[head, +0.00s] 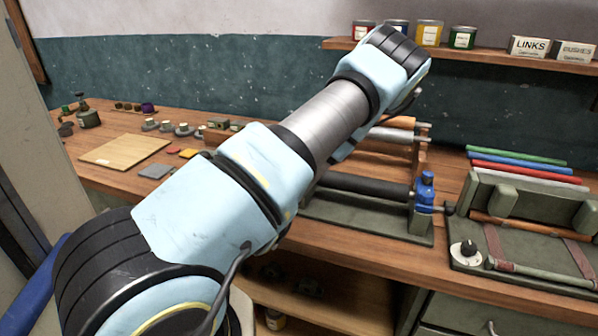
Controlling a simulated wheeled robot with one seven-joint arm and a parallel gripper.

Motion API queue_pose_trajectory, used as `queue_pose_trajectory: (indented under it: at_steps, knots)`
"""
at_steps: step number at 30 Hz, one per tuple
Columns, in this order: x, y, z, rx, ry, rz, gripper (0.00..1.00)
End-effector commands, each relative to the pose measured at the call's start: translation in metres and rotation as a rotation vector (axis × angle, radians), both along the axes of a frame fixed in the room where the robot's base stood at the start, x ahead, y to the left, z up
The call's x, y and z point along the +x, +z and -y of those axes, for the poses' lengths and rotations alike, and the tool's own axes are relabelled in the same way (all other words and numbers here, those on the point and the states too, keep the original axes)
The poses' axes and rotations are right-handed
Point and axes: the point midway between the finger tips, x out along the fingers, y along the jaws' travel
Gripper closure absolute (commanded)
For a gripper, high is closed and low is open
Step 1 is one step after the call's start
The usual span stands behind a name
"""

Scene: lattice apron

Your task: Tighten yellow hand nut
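I cannot make out a yellow hand nut for certain. A small yellow patch (289,214) shows at the edge of my arm, near the left end of the roller stand, but I cannot tell what it is. The roller stand (345,216) has a dark roller (365,187) across it and a blue fitting (425,192) at its right end. More rollers, one orange-brown (396,122), sit behind. My arm crosses the middle of the view and hides the stand's left part. My gripper is hidden behind the arm.
A board (125,150), small cups (167,126) and coloured chips (187,153) lie at the left. Cans (429,33) and labelled boxes line the shelf above.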

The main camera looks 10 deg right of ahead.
Motion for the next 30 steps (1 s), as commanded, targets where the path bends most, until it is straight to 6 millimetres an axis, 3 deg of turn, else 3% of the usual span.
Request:
queue_pose_trajectory:
  at_steps: [17,18,25,30]
  knots:
    - [-0.0004,-0.0004,-0.0012,0.004,-0.027,-0.006,1.0]
    - [-0.0004,-0.0004,-0.0012,0.004,-0.027,-0.006,0.55]
    - [-0.0002,0.0001,-0.0007,0.003,-0.028,-0.004,0.29]
    - [-0.0002,0.0003,-0.0003,0.002,-0.029,-0.003,0.27]
